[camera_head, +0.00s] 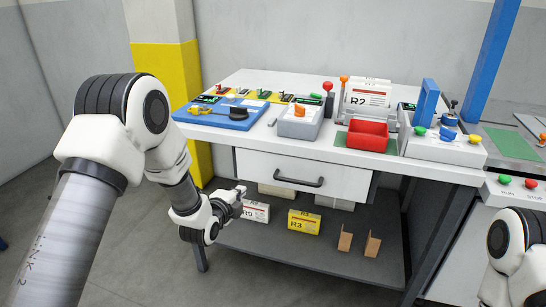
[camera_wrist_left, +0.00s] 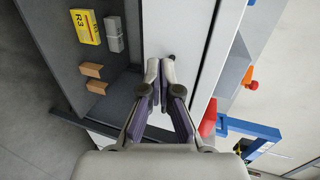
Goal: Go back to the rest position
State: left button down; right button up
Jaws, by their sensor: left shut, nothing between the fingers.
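My left gripper (camera_head: 238,197) is low in front of the workbench, just left of the drawer front and above the lower shelf in the head view. In the left wrist view its fingers (camera_wrist_left: 160,70) are shut with nothing between them. The drawer (camera_head: 300,176) with its dark handle looks shut. My right arm shows only as a white joint at the bottom right of the head view, and its gripper is out of view.
The lower shelf (camera_head: 270,242) holds a yellow R3 box (camera_head: 304,222), a white box (camera_head: 256,211) and two brown brackets. On the bench top (camera_head: 345,157) stand a blue tray (camera_head: 221,117), a red bin (camera_head: 367,134) and an R2 box (camera_head: 366,97). The floor at left is clear.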

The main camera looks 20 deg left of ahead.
pick_arm(q)
jog(key=s+d+f+n+g, duration=0.3)
jog(key=s+f+g, duration=0.5)
jog(key=s+f, duration=1.4)
jog(key=s+a+f+n+g, duration=0.1)
jog(key=s+f+n+g, duration=0.15)
jog(key=s+n, duration=0.65)
jog(key=s+f+n+g, duration=0.1)
jog(key=s+n+g, duration=0.3)
jog(key=s+n, duration=0.5)
notch_tip(320, 180, up, 14)
jog(key=s+m+p, duration=0.1)
jog(key=m+p, duration=0.1)
jog(key=p, duration=1.2)
jog(key=shift+s+a+y, duration=0.15)
jog(key=shift+s+y, duration=0.05)
jog(key=shift+y, duration=0.2)
